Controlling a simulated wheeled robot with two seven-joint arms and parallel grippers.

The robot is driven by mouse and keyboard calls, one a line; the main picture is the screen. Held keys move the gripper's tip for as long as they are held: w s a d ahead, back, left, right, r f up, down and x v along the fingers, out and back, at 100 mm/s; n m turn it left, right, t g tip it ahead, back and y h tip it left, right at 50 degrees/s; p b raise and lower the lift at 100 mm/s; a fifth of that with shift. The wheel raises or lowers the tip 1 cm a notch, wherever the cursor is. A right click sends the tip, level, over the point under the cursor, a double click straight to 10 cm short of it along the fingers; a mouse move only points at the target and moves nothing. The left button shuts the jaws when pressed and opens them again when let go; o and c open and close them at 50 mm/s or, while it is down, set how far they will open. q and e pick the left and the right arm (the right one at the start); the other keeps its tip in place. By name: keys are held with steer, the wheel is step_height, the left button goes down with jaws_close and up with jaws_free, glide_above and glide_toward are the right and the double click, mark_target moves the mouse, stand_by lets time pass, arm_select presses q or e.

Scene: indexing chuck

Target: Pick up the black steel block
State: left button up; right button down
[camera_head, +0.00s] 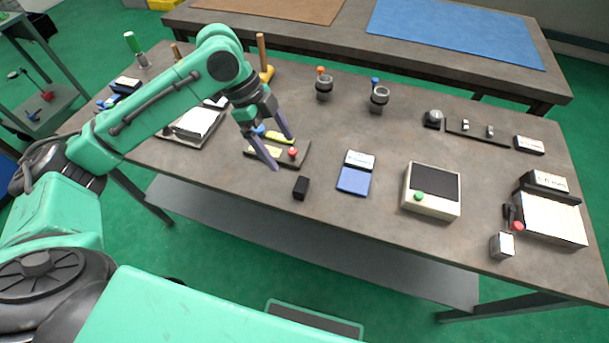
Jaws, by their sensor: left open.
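The black steel block (301,188) stands on the grey table near its front edge, left of the blue pad. My left gripper (284,154) is open, with its two fingers apart and nothing seen between them. It hangs above the table, behind and a little left of the black block, over a dark board with a red knob. The gripper is apart from the block, and the block is in plain view. My right gripper is not in view.
The dark board (304,155) with a red knob lies just behind the block. A blue pad (354,181) with a label lies to its right, then a cream box (432,191) with a green button. The table's front edge is close to the block. Bare tabletop lies between block and pad.

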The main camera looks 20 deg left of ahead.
arm_select(q)
glide_above(301, 184)
steer(key=a, duration=0.2)
step_height(301, 184, down, 5)
steer(key=x, duration=0.2)
steer(key=p+x, duration=0.1)
steer(key=x, duration=0.4)
steer(key=shift+a+f, duration=0.3)
steer(key=shift+f, duration=0.05)
steer(key=shift+w, duration=0.15)
jaws_close()
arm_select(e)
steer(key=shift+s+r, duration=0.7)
